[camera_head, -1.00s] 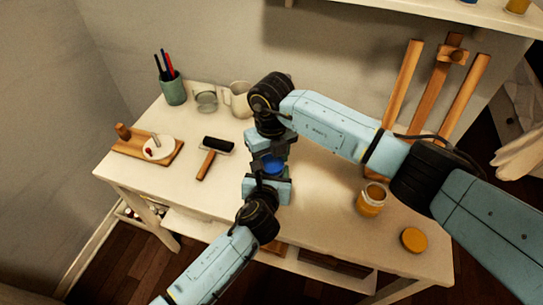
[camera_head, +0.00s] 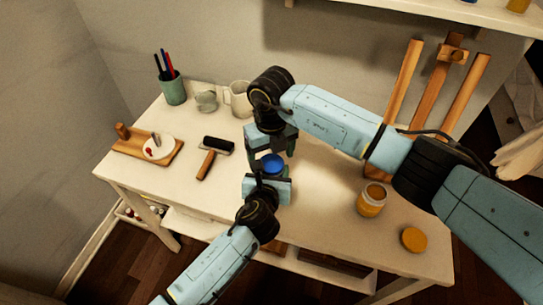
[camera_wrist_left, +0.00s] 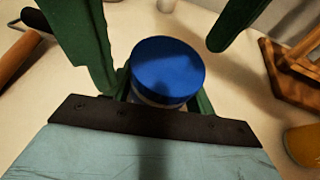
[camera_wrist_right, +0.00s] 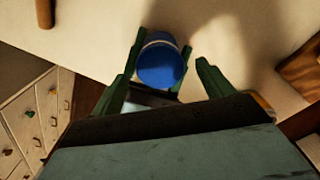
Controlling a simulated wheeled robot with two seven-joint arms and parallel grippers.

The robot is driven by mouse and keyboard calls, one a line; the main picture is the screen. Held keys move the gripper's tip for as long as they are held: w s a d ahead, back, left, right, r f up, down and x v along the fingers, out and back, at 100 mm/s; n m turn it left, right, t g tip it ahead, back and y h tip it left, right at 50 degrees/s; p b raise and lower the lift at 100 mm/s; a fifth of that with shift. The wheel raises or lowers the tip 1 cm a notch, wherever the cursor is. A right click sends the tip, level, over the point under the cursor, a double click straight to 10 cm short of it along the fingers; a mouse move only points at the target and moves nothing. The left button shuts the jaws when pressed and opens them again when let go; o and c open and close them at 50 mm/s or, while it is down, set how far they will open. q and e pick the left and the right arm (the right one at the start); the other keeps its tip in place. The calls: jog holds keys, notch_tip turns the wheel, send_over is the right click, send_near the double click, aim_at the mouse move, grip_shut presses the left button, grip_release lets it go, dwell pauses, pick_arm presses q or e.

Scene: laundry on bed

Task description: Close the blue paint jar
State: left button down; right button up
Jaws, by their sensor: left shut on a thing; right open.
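The blue paint jar (camera_head: 272,166) stands near the middle of the table. Its blue lid (camera_wrist_left: 168,68) sits on top, and a strip of the pale jar body (camera_wrist_left: 150,99) shows below it. How tightly the lid sits cannot be told. My left gripper (camera_head: 267,182) is shut on the jar from the front, with its fingers on both sides of the body. My right gripper (camera_head: 270,151) is open and just above the lid. Its spread fingers (camera_wrist_right: 165,85) stand apart from the lid in the right wrist view.
An open yellow jar (camera_head: 371,198) and its loose lid (camera_head: 413,239) are at the right. A roller (camera_head: 215,150), mug (camera_head: 238,99), glass jar (camera_head: 206,100), pen cup (camera_head: 172,90) and board (camera_head: 146,147) are at the left. A wooden easel (camera_head: 432,95) stands at the back right.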

notch_tip(320, 180, up, 11)
dwell(0.3)
pick_arm(q)
jog(key=shift+c, duration=2.1)
grip_release()
jog(key=p+v, duration=0.3)
jog(key=v, duration=1)
jog(key=shift+s+p, duration=0.2)
jog(key=shift+p, duration=0.2)
pick_arm(e)
notch_tip(320, 180, up, 4)
jog(key=shift+f, duration=0.15)
